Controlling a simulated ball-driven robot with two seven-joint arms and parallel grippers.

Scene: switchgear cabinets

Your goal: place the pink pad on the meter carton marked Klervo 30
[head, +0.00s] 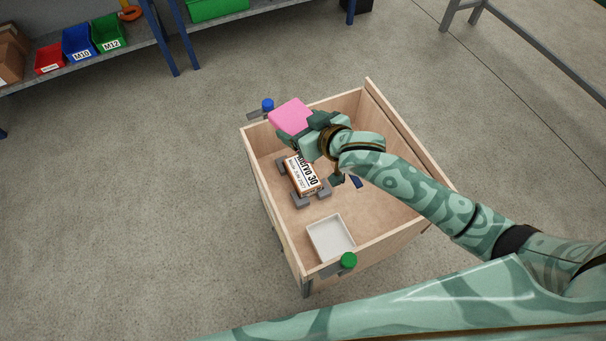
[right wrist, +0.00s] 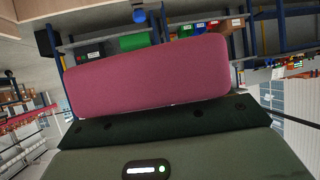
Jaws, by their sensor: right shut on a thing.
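The pink pad (head: 292,117) is held in my right gripper (head: 310,128), above the far left part of a wooden crate. The pad also fills much of the right wrist view (right wrist: 150,76), where the gripper (right wrist: 165,115) sits right below it. The carton marked Klervo 30 (head: 304,175) lies inside the crate, with a white label and orange-brown sides. It sits between small grey blocks. The pad is apart from the label's visible part. My left gripper is not in view.
The wooden crate (head: 276,222) has raised walls. A white tray (head: 330,238) lies in its near corner, and a dark blue item (head: 356,182) lies by my arm. A blue knob (head: 267,105) and a green knob (head: 348,261) sit at its rim. Open floor surrounds it.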

